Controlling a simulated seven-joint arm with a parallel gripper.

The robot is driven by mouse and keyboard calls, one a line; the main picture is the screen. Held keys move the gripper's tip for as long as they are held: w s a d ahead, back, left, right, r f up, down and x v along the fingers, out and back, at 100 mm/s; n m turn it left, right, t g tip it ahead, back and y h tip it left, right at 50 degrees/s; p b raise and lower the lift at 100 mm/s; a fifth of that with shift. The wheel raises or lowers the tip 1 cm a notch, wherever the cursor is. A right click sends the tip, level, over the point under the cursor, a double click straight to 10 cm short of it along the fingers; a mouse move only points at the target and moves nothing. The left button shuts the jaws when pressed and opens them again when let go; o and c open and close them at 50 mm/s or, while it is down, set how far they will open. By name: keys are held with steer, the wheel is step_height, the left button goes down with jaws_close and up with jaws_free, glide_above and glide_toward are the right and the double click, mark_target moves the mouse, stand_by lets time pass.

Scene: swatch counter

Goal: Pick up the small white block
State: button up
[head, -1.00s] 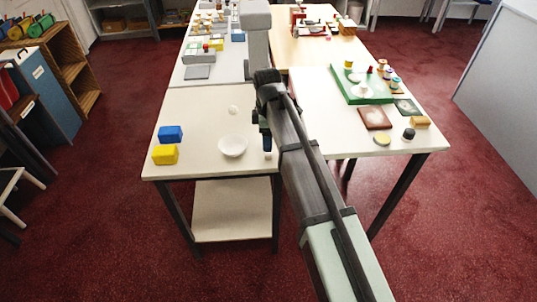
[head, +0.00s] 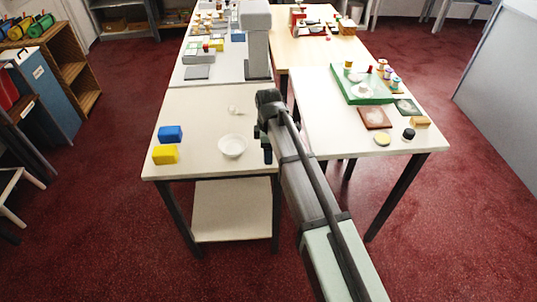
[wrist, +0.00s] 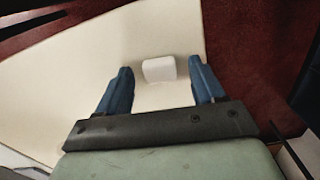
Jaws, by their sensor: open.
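The small white block (wrist: 159,69) lies on the pale table top in the wrist view, close to the table's edge. My gripper (wrist: 160,78) is open, with one blue-grey finger to each side of the block and visible space between each finger and it. In the head view my gripper (head: 262,144) is over the right edge of the near left table, right of the white bowl. The block cannot be made out there and seems hidden by my gripper.
On the same table (head: 205,108) are a white bowl (head: 232,146), a blue block (head: 170,133), a yellow block (head: 165,154) and a small whitish item (head: 233,109). The right table holds a green tray (head: 347,90) and small items. The table's front middle is clear.

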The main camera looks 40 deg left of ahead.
steer(key=c, duration=1.1)
steer(key=shift+r, duration=0.15)
